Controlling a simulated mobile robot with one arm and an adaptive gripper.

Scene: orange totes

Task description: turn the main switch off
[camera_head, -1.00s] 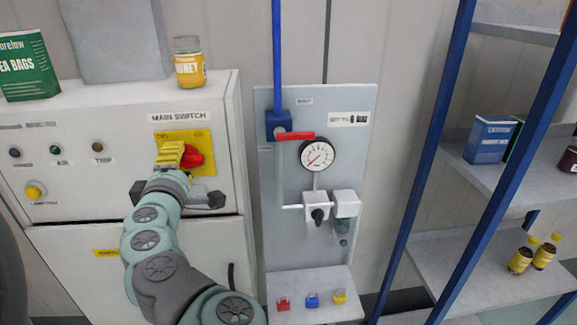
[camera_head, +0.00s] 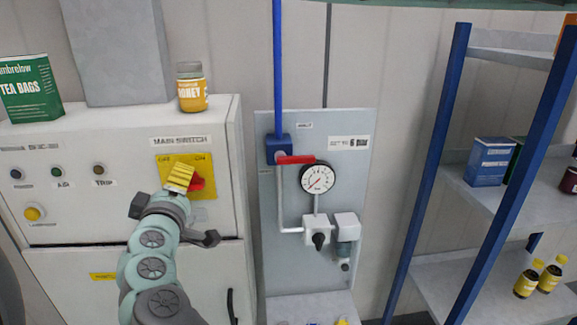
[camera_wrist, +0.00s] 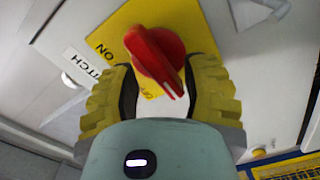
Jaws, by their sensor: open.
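The main switch is a red rotary knob (camera_head: 197,184) on a yellow plate (camera_head: 204,164) marked OFF at left and ON at right, on the white cabinet's front. My gripper (camera_head: 181,176), with yellow ribbed fingers, is in front of the knob and hides part of it. In the wrist view the red knob (camera_wrist: 155,55) lies between the two spread fingers of my gripper (camera_wrist: 160,70). The knob's raised grip runs from upper left to lower right there, its lower end close to the right finger. I cannot tell whether they touch.
The white cabinet (camera_head: 60,150) carries a honey jar (camera_head: 192,90) and a tea bags box (camera_head: 30,88) on top. To the right are a gauge panel (camera_head: 345,195) with a red-handled valve (camera_head: 295,160) and a blue-framed shelf (camera_head: 415,175).

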